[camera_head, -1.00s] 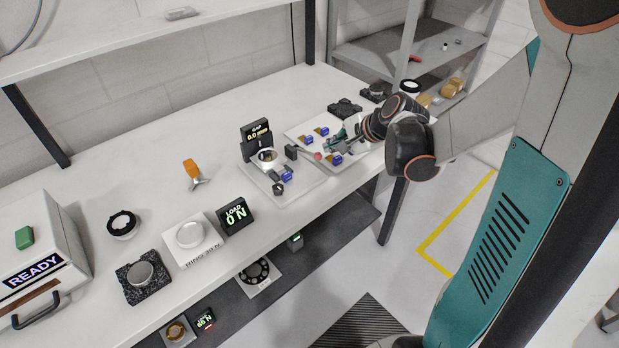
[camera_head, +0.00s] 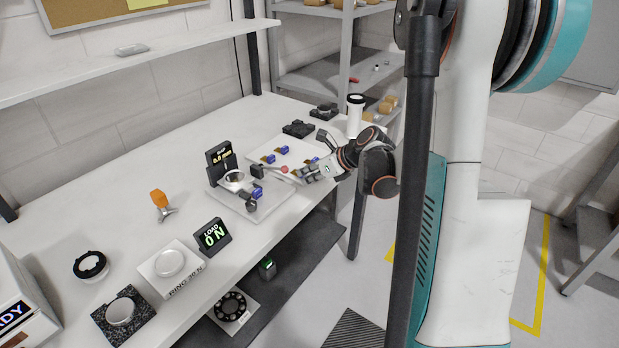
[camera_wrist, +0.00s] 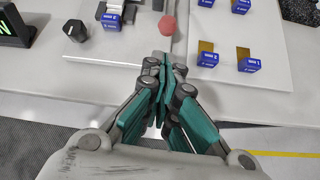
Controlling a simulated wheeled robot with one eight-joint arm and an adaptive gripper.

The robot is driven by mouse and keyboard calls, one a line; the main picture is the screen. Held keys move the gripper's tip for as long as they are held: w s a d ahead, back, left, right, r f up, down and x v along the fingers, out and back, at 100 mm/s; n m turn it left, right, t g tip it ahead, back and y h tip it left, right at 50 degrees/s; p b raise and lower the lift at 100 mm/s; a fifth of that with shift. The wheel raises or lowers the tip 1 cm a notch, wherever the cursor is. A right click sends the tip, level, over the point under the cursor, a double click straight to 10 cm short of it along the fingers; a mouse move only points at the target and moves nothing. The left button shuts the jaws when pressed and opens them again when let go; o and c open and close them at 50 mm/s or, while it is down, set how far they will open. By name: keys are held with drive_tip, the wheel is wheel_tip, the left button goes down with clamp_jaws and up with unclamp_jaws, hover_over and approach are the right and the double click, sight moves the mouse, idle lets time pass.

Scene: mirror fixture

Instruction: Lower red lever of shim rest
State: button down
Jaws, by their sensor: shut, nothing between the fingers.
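The red lever knob (camera_head: 285,169) sits at the right side of the mirror fixture plate (camera_head: 276,206). It also shows at the top of the wrist view (camera_wrist: 168,25), just beyond my fingertips. My gripper (camera_head: 299,174) is just right of the knob in the head view. In the wrist view my gripper (camera_wrist: 164,66) has its fingers together, with nothing between them. A small gap shows between the fingertips and the knob, but I cannot tell the height difference. The lever's arm is small, and its tilt is hard to tell.
The fixture carries a gap display (camera_head: 221,160), a ring and blue blocks (camera_head: 257,194). A white tray (camera_head: 259,152) with blue-tagged shims lies behind it, close to my gripper. A load display (camera_head: 212,237) stands to the left. The table's front edge is near my arm.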

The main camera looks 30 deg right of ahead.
drive_tip(key=b+x, duration=0.1)
drive_tip(key=x, duration=0.5)
drive_tip(key=shift+f+b, duration=0.15)
drive_tip(key=shift+b, duration=0.2)
drive_tip(key=shift+w+a+r+g+p, duration=0.15)
drive_tip(key=shift+r+g+p, duration=0.25)
drive_tip(key=shift+r+p, duration=0.65)
drive_tip(key=shift+w+r+p, duration=0.2)
drive_tip(key=shift+r+p, duration=0.1)
drive_tip(key=shift+r, duration=0.2)
